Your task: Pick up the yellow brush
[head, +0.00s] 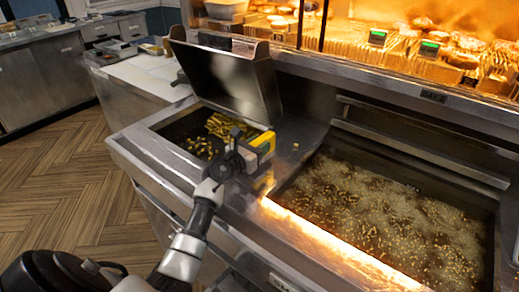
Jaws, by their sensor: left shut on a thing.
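The yellow brush (263,145) is at the right end of my left gripper (246,150), over the metal strip between the two fryer wells. My left gripper is shut on the brush; its fingertips are partly hidden by the wrist. Only a yellow block-shaped part of the brush shows clearly, with a dark part beside it. I cannot tell whether the brush touches the metal. My right gripper is not in view.
The left well (188,128) holds yellow pieces under a raised metal lid (232,77). The right well (390,215) is full of bubbling oil. A lit food display (430,50) stands behind. Open wooden floor (50,190) lies at left.

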